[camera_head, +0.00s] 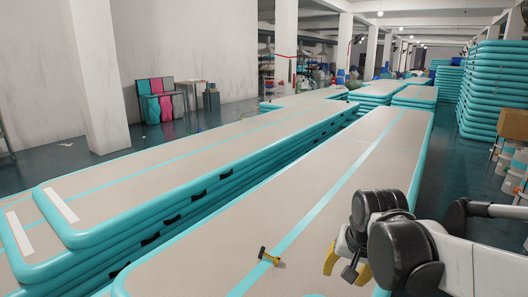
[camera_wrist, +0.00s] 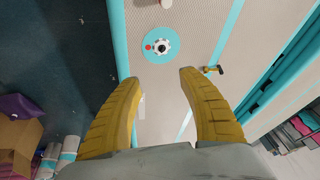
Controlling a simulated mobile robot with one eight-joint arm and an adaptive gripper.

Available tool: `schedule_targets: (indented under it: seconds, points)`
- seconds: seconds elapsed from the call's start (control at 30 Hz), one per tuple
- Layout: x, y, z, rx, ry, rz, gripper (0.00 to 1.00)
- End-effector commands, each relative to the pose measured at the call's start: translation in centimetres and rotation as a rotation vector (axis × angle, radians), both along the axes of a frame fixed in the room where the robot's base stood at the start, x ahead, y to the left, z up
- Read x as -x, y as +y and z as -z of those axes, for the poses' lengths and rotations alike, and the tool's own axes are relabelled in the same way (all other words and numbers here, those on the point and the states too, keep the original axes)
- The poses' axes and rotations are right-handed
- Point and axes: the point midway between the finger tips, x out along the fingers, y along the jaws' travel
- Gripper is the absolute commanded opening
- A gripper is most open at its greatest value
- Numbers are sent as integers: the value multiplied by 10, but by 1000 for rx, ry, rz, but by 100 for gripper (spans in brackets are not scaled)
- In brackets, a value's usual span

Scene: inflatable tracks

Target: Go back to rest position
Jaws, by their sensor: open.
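My gripper (camera_head: 346,270) is at the lower right of the head view, above the near end of an inflatable track (camera_head: 300,217). In the wrist view my gripper (camera_wrist: 160,76) shows its two yellow fingers spread wide, with nothing between them. A small yellow and dark hammer-like tool (camera_head: 268,257) lies on the track, left of my gripper and apart from it. It also shows in the wrist view (camera_wrist: 213,70), beyond the right fingertip. A round teal patch (camera_wrist: 146,51) with a white valve (camera_wrist: 161,47) and a red spot lies beyond the fingertips.
A second stack of tracks (camera_head: 150,238) runs alongside on the left. Tall teal stacks (camera_head: 490,90) stand at the back right. A cardboard box (camera_wrist: 18,140) and rolled items (camera_wrist: 68,150) are at the lower left of the wrist view. Dark floor (camera_wrist: 55,60) there is clear.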

Motion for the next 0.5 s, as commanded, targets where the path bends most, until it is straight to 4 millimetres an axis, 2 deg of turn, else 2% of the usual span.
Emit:
schedule_targets:
  seconds: [0.03, 0.2, 0.33, 0.5]
  points:
    - [21, 0, -7, 14, -28, -35, 49]
    - [78, -1, -19, 76, -128, -167, 49]
    - [111, -2, -17, 124, -192, -248, 49]
    - [135, -2, -10, 166, -244, -312, 49]
